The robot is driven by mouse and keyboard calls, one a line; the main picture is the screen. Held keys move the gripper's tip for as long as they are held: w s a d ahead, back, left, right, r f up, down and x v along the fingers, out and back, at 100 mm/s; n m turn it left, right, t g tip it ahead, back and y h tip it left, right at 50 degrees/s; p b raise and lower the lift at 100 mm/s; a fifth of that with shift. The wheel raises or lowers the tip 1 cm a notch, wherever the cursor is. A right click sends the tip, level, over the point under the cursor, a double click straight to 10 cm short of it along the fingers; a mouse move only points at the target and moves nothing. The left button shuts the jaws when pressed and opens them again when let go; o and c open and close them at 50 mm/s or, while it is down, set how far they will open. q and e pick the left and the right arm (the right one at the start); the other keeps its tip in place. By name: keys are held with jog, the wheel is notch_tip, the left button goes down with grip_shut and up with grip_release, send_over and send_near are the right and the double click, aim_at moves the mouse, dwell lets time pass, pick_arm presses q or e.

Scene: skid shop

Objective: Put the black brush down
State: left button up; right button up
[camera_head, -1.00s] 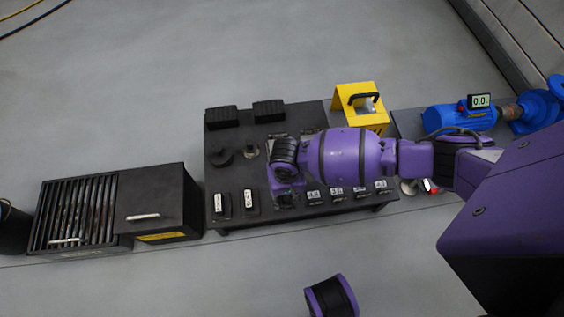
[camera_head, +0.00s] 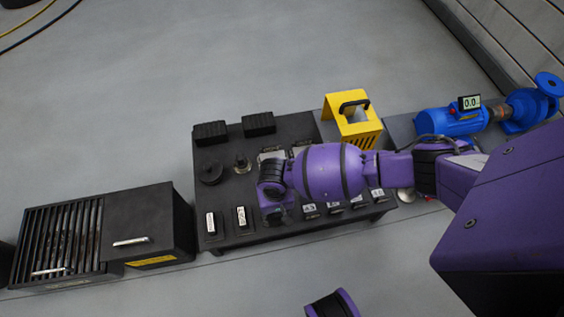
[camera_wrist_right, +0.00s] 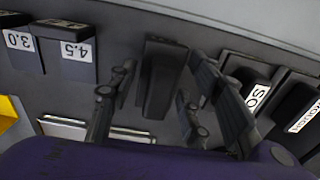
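My right gripper (camera_head: 272,213) is over the front part of the dark table (camera_head: 255,236), seen from above and mostly hidden by its own wrist. In the right wrist view its fingers (camera_wrist_right: 163,85) are spread apart. A narrow dark block (camera_wrist_right: 160,80) stands between them, with gaps showing on both sides. It may be the black brush; I cannot tell for sure. Labelled dark blocks flank it: one marked 4.5 (camera_wrist_right: 66,48) and one marked 3.0 (camera_wrist_right: 20,42) on the left, another labelled block (camera_wrist_right: 248,88) on the right.
Two ridged black blocks (camera_head: 258,123) lie at the table's back. A round dark piece (camera_head: 210,173) and a small metal fitting (camera_head: 241,164) are nearer. A yellow frame (camera_head: 352,120) and blue pump (camera_head: 450,121) stand right. A slatted dark box (camera_head: 62,242) is left.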

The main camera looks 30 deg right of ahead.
jog(key=shift+o, duration=0.2)
jog(key=shift+r, duration=0.1)
pick_arm(q)
notch_tip(320, 180, up, 6)
jog(key=w+p, duration=0.1)
jog(key=p, duration=0.4)
jog(key=shift+w+r+t+p, duration=0.15)
jog(key=shift+t+p, duration=0.15)
pick_arm(e)
notch_tip(320, 180, up, 12)
jog(key=shift+r, duration=0.1)
jog(key=shift+s, duration=0.1)
